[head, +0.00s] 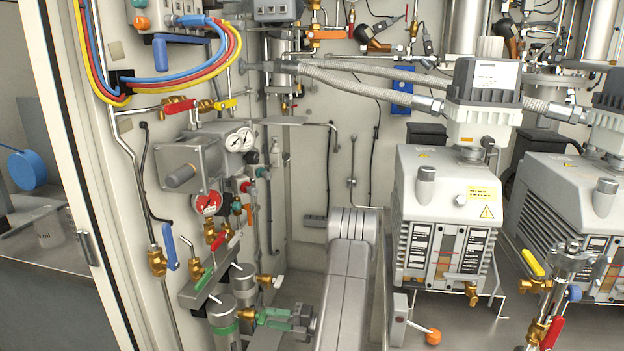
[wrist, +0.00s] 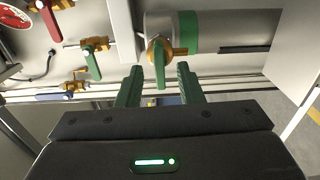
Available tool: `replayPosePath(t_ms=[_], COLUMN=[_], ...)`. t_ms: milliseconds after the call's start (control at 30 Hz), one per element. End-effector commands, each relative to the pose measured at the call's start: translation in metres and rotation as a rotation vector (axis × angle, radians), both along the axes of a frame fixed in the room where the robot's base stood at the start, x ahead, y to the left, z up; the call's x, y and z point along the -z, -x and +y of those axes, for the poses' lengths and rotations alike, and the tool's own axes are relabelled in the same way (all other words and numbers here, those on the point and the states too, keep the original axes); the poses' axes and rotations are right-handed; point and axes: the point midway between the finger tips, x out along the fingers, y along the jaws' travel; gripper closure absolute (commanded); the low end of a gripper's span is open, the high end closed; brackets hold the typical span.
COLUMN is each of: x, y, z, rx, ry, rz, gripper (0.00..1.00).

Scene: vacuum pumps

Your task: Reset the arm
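My gripper (head: 265,317) shows low in the head view, beside a grey cylinder with a green band (head: 222,328). Its green fingers point left toward a small brass valve (head: 246,314) on that cylinder. In the wrist view my gripper (wrist: 157,70) is open, its two fingers apart with nothing clamped between them. A green valve handle (wrist: 159,62) hangs between the fingertips in the picture; I cannot tell whether it touches them. My grey arm link (head: 347,270) rises in the middle of the head view and hides part of the cabinet behind it.
Brass valves with red and green handles (head: 207,275) crowd the panel at left. White vacuum pumps (head: 445,215) stand at right, with a valve assembly (head: 560,270) in front. Ribbed hoses (head: 360,85) cross above. A cabinet post (head: 90,170) stands at left.

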Motion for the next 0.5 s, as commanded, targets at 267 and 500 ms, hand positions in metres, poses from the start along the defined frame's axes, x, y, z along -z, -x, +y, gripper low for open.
replayPosePath(t_ms=[267,500], x=[0.000,0.000], y=[0.000,0.004], z=[-0.002,-0.023], rx=[0.000,0.002], ry=[0.000,0.001], rz=[0.000,0.000], gripper=[0.66,0.66])
